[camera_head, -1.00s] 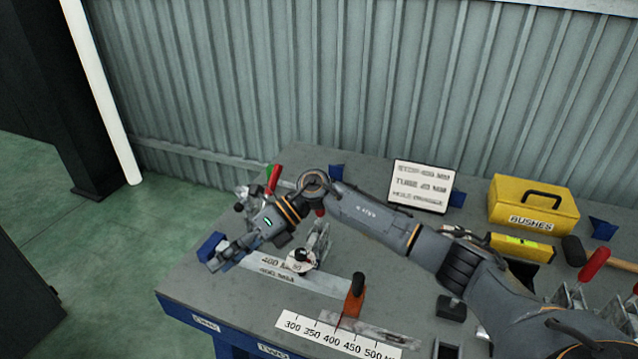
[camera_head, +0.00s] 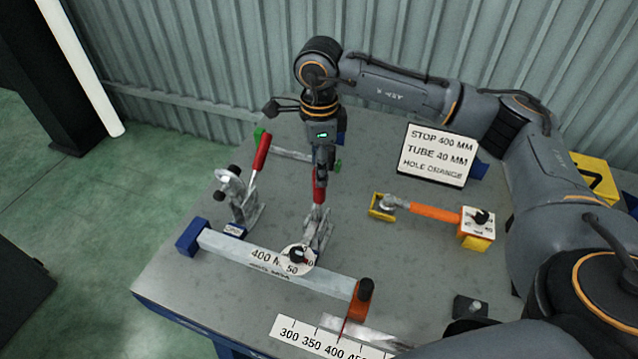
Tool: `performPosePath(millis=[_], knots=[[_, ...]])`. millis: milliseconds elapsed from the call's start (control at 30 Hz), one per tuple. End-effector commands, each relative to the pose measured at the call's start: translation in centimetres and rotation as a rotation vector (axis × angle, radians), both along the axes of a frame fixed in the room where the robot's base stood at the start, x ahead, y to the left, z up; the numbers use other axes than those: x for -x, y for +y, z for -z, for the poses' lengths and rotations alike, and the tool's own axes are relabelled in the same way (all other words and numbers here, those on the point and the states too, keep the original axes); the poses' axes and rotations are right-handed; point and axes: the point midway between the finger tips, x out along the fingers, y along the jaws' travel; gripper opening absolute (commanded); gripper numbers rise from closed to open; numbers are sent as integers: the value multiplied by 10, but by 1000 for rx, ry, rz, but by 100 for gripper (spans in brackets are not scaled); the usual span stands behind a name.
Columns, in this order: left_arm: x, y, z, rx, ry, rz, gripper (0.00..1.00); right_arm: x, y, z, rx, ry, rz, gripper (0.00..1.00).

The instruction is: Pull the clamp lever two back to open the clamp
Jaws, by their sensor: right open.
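Two metal toggle clamps with red levers stand on the grey bench. One clamp (camera_head: 240,200) is at the left, its red lever (camera_head: 262,152) upright and tilted right. The other clamp (camera_head: 318,230) is near the middle, its red lever (camera_head: 318,192) standing upright. I cannot read which one is numbered two. My right gripper (camera_head: 320,180) points down at the top of the middle lever. It is open, its fingers overlapping the lever's upper end; whether they touch it is unclear. My left gripper is not in view.
A metal bar with a blue end block (camera_head: 190,237) lies along the front with an orange stop (camera_head: 359,300). A white sign (camera_head: 438,155) stands behind. An orange-handled tool (camera_head: 435,211) lies right of the clamps. My right arm covers the right side.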

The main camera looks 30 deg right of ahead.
Motion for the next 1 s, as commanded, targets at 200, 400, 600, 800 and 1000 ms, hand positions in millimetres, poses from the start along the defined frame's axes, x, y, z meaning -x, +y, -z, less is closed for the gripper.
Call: performPosePath(millis=[200, 400, 600, 800, 1000], knots=[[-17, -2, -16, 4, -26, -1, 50, 1, 0, 44, -1, 6, 0, 50], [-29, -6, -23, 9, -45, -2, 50, 0, 1, 70, -3, 1, 0, 50], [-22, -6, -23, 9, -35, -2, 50, 0, 1, 79, -2, 0, 0, 50], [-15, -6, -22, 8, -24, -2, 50, -1, 1, 79, -2, 0, 0, 50], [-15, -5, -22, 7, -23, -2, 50, -1, 1, 79, -2, 0, 0, 11]])
